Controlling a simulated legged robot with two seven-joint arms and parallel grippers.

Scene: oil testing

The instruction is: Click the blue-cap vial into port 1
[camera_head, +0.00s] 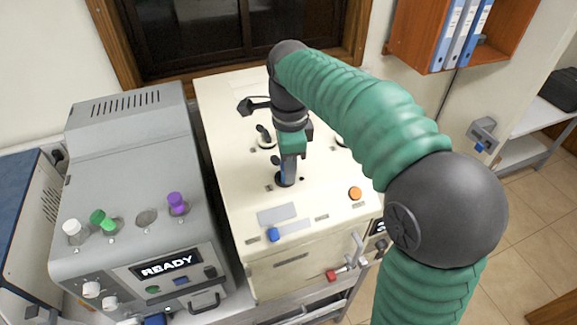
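My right gripper (287,174) points straight down over the cream machine (232,122), at a dark round port (284,181) near the middle of its top. Its fingers are close together around a narrow dark-blue piece, which looks like the blue-cap vial (286,172). The gripper hides most of the vial, so I cannot tell how deep it sits in the port. Port numbers are too small to read. My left gripper is not in view.
The grey machine (130,150) at left shows READY and holds white (73,229), green (101,218) and purple (177,202) caps, with a capless round spot (146,217). The cream top carries a black-handled fitting (265,137), an orange button (355,193) and a blue button (273,234).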

